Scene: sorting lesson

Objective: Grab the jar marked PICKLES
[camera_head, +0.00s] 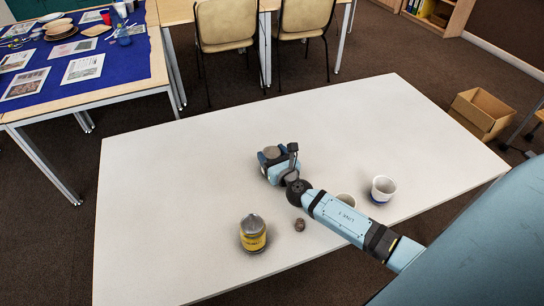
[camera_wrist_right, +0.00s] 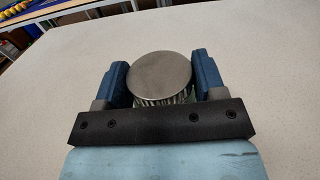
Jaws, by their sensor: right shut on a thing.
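My right gripper (camera_head: 275,164) is over the middle of the white table, its two blue fingers on either side of a jar (camera_head: 271,152) with a grey metal lid. In the right wrist view the gripper (camera_wrist_right: 161,82) is shut on this jar, and its round lid (camera_wrist_right: 160,76) sits between the fingers. The jar's label is hidden, so I cannot tell its marking. A yellow jar (camera_head: 253,238) with a grey lid stands upright near the table's front edge, apart from the gripper; its label is too small to read. My left gripper is not in view.
A small brown lump (camera_head: 299,224) lies right of the yellow jar. The white table (camera_head: 180,180) is clear at left and back. A cardboard box (camera_head: 482,112) is on the floor.

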